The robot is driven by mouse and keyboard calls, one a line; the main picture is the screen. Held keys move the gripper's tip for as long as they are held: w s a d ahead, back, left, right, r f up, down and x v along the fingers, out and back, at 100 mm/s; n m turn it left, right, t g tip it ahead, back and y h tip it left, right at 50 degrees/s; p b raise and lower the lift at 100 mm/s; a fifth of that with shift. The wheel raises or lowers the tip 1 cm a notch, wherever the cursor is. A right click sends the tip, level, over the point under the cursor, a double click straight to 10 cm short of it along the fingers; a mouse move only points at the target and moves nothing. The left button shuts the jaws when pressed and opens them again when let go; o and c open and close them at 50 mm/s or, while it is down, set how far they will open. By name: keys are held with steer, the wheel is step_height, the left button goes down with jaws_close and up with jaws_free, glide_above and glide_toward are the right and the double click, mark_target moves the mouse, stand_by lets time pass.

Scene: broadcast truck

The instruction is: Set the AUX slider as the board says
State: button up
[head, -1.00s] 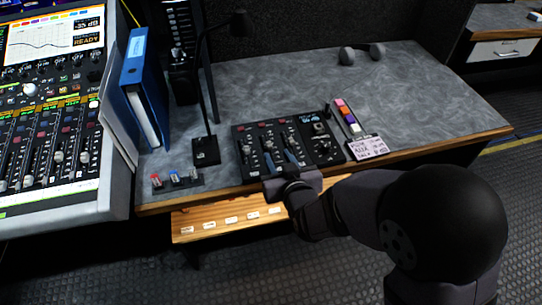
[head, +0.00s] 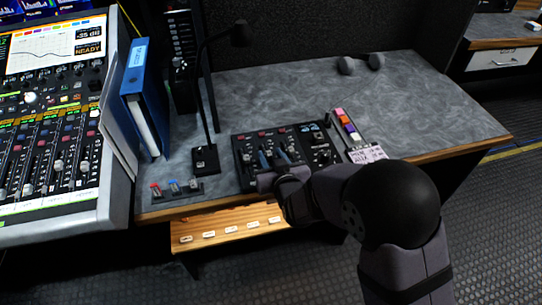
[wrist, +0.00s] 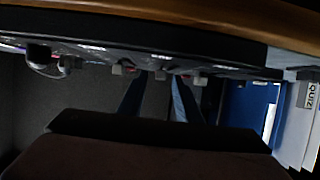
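The small black slider panel (head: 243,175) lies near the desk's front edge in the head view, with several slider channels. My gripper (head: 273,157) reaches over its front edge. Its two bluish fingers stand apart over the sliders. I cannot tell which channel is AUX or whether the fingers touch the cap. The small pale board (head: 368,153) stands right of the panel, its lower part hidden by my arm; its writing is too small to read surely.
A gooseneck microphone (head: 206,158) and a strip of small coloured switches (head: 175,188) stand left of the panel. A blue binder (head: 143,95) and a large mixing console (head: 50,150) are further left. Headphones (head: 361,64) lie at the back. The desk's back right is clear.

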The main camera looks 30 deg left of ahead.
steer(key=shift+w, duration=0.1)
jaws_close()
steer(key=shift+s+d, duration=0.45)
steer(key=shift+s, duration=0.1)
steer(key=shift+s+d, duration=0.15)
jaws_free()
